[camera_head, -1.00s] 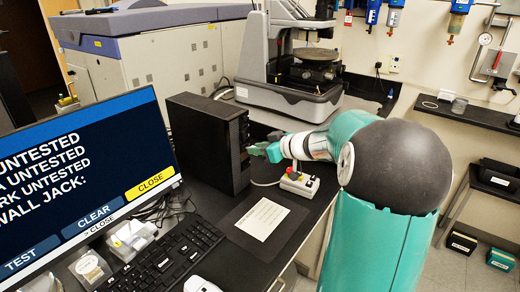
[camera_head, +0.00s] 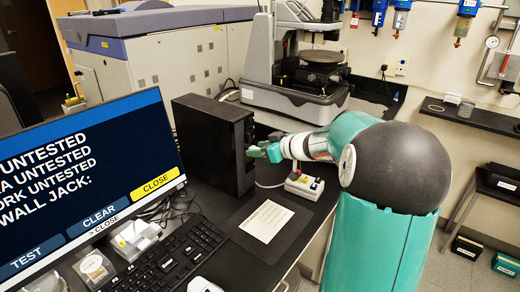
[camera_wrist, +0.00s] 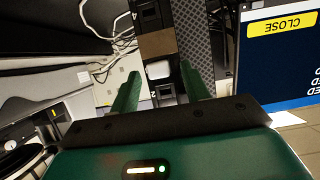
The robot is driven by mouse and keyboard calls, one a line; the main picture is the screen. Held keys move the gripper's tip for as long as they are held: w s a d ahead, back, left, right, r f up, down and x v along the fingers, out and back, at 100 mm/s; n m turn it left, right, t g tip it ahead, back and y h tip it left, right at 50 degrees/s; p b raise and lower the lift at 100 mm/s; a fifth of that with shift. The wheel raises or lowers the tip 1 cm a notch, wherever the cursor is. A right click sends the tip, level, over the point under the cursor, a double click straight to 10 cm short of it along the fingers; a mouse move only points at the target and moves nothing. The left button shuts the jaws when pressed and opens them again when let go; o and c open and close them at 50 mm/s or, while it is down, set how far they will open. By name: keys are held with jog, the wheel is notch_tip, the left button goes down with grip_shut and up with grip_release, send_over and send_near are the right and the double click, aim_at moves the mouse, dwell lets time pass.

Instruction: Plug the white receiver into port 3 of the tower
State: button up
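The black tower (camera_head: 208,145) stands upright on the bench beside the monitor. Its front, with dark ports (camera_wrist: 150,15), shows in the wrist view. A small white block, seemingly the white receiver (camera_wrist: 158,70), is at the tower front between my green fingers. I cannot tell whether it sits in a port or which one. My gripper (camera_wrist: 160,66) is open, with a gap on both sides of the white block. In the head view my gripper (camera_head: 262,152) is close to the tower's front; the receiver is not discernible there.
A monitor (camera_head: 90,180) with a CLOSE button and a keyboard (camera_head: 170,262) are at the left. A paper sheet (camera_head: 266,221) lies in front. A grey instrument (camera_head: 290,95) stands behind.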

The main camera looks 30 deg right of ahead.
jog(key=shift+s, duration=0.1)
jog(key=shift+c, duration=0.4)
jog(key=s+d, duration=0.2)
jog(key=s, duration=0.4)
jog(key=shift+s+d, duration=0.15)
jog(key=shift+s, duration=0.1)
jog(key=v, duration=1.3)
jog(key=shift+s, duration=0.35)
jog(key=shift+d+r, duration=0.15)
